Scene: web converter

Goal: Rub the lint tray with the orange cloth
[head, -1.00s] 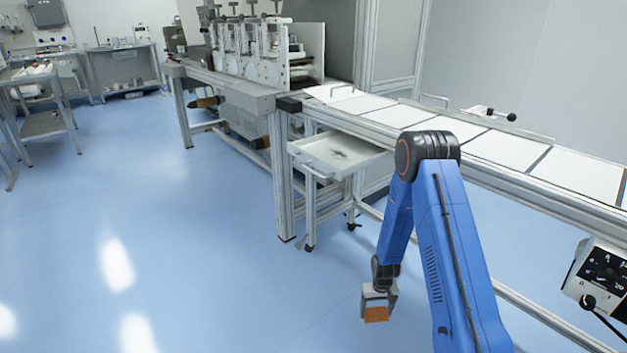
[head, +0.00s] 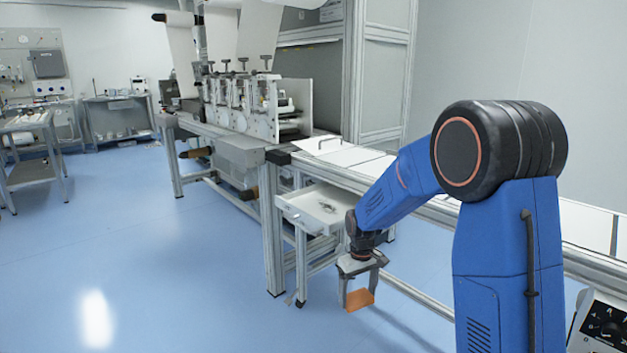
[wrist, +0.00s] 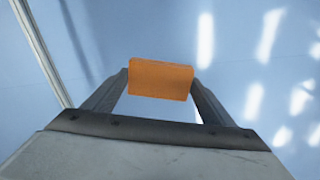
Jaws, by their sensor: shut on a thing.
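My gripper (head: 359,297) is shut on the orange cloth (head: 359,300), a small flat block-like piece. In the wrist view the cloth (wrist: 161,79) sits between the two fingers, with only blue floor behind it. The lint tray (head: 291,211) is a white, shallow, open tray under the conveyor line, with a small dark clump of lint (head: 327,208) in it. My gripper hangs lower than the tray, to its right and nearer to me, apart from it. My arm hides the tray's right side.
The metal frame leg (head: 271,240) stands just left of the tray. The conveyor with white sheets (head: 352,156) runs above and behind it. A control box (head: 603,325) with dials is at the lower right. The blue floor (head: 150,250) on the left is clear.

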